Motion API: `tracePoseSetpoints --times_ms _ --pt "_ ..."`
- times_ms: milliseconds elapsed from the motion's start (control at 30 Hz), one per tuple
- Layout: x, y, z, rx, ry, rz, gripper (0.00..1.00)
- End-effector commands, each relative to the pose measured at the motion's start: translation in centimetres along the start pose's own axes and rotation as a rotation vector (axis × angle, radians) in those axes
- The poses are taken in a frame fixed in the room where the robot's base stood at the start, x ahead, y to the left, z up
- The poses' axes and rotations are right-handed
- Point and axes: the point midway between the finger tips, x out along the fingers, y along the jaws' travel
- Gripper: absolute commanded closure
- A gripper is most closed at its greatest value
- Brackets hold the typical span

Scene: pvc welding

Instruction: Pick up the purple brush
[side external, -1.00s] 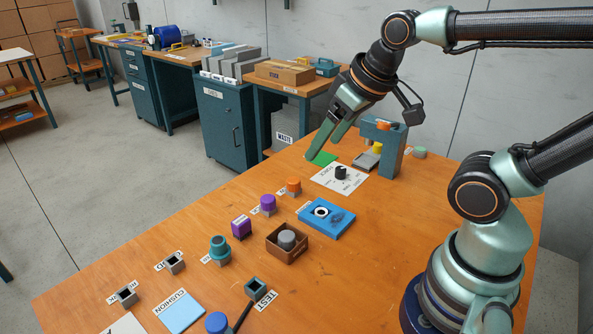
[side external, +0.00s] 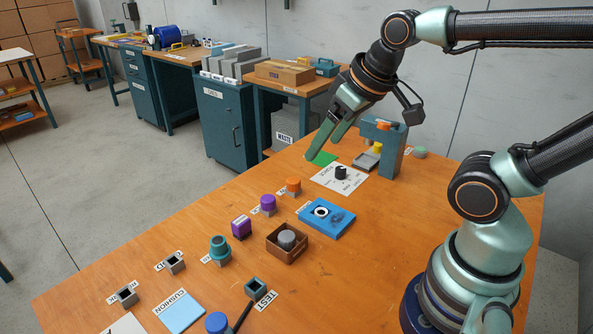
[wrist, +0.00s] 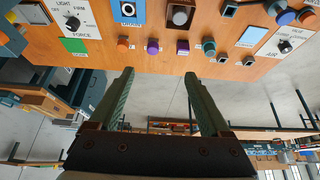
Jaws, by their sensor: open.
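Two purple things stand on the orange wooden bench, and I cannot tell for sure which is the brush. One is a round purple piece (side external: 268,203) on a grey base; the wrist view also shows it (wrist: 153,46). The other is a boxy purple piece with a pale lower part (side external: 241,227), which shows in the wrist view too (wrist: 183,44). My gripper (side external: 323,148) is open and empty, raised above the bench's far edge near the green patch. In the wrist view its fingers (wrist: 159,75) are spread apart, with both purple pieces beyond the tips.
An orange-topped piece (side external: 293,186) and a teal piece (side external: 219,247) stand in the same row. A blue tray (side external: 342,229) and a brown box (side external: 287,256) with a grey cylinder lie on the robot's side. A dial panel (side external: 351,185) and blue press (side external: 392,150) stand farther back.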

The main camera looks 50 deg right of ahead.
Motion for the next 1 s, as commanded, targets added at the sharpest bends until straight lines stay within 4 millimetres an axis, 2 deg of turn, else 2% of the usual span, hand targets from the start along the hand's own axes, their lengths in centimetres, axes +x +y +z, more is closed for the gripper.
tracePoseSetpoints --times_ms 367,400,733,867,1000 --pt "0.0 0.0 0.0 0.000 0.000 0.000 0.19" --pt "0.0 0.0 0.0 0.000 0.000 0.000 0.28" --pt "0.0 0.0 -0.1 -0.010 -0.003 -0.001 0.28" --pt "0.3 -0.3 -1.1 -0.090 -0.032 -0.006 0.28" --pt "1.2 -1.0 -3.1 -0.282 -0.095 -0.026 0.28"
